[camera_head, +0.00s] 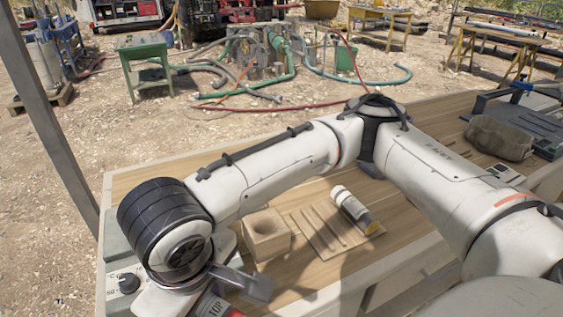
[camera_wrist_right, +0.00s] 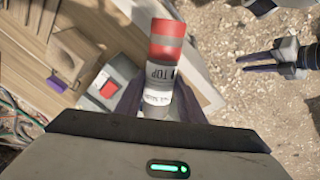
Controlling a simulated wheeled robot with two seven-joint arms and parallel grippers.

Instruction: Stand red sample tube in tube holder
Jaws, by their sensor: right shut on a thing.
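The red sample tube (camera_wrist_right: 164,45) has a red end with a grey band and a white label reading TOP. My right gripper (camera_wrist_right: 157,100) is shut on its white part in the right wrist view. In the head view a part of the tube (camera_head: 218,307) shows at the bottom edge, beneath my right wrist. The tube holder (camera_head: 265,232), a square wooden block with a round hole, stands on the table, apart from the tube. It also shows at left in the wrist view (camera_wrist_right: 75,52), its hole empty. My left gripper (camera_wrist_right: 262,64) is at upper right there, fingers apart and empty.
A slotted wooden board (camera_head: 315,228) lies beside the holder, with a white dark-capped bottle (camera_head: 352,208) on it. A grey box with a red button (camera_wrist_right: 109,88) is between holder and tube in the wrist view. A knobbed box (camera_head: 124,283) sits at the table's left edge.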

